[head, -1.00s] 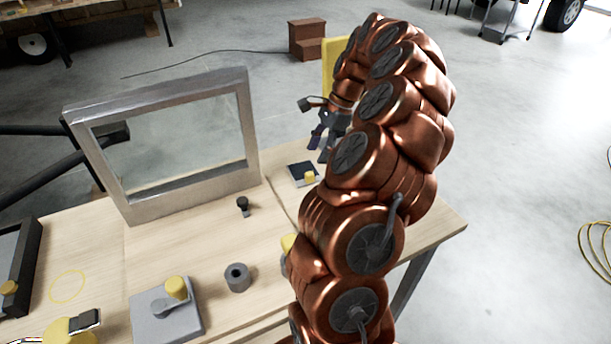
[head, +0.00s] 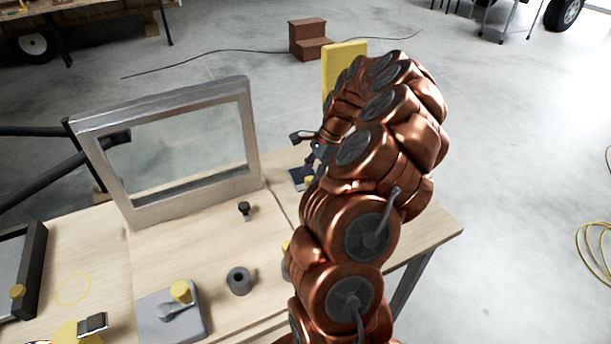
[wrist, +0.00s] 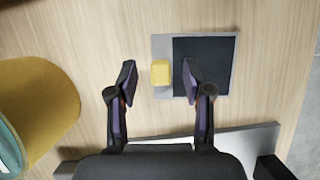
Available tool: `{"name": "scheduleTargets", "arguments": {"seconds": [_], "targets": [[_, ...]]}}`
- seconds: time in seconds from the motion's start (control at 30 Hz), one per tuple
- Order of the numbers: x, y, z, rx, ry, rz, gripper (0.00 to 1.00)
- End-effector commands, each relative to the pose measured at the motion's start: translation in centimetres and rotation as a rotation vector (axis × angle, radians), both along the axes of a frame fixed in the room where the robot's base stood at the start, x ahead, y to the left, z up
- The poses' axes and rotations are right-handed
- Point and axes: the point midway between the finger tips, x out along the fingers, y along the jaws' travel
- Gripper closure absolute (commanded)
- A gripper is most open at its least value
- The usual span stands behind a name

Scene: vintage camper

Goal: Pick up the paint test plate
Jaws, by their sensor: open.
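The paint test plate appears to be the small grey plate with a dark blue-black panel (wrist: 205,68) and a yellow knob (wrist: 160,73) at one side. In the head view the plate (head: 296,178) lies flat near the table's far right edge, partly covered by my arm. In the wrist view my gripper (wrist: 160,78) is open, with one fingertip left of the knob and the other to its right, over the dark panel. The knob appears between the fingertips. I cannot tell how high they are.
A metal-framed pane (head: 225,190) stands upright on the table, left of my gripper. A grey plate with a yellow knob (head: 168,318), a grey ring (head: 239,281) and a small black knob (head: 244,208) are nearer. A yellow cylinder (wrist: 40,95) shows left in the wrist view.

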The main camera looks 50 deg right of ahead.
Motion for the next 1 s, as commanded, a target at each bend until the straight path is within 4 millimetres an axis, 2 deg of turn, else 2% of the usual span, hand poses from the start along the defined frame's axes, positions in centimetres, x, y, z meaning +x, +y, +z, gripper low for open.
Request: {"name": "scheduleTargets", "arguments": {"seconds": [0.23, 0.7, 1.0], "targets": [[0.03, 0.04, -0.21, 0.0, -0.001, 0.0, 0.52], [0.02, 0.02, -0.18, 0.0, -0.001, 0.0, 1.0], [0.02, 0.03, -0.17, 0.0, -0.001, 0.0, 1.0]]}}
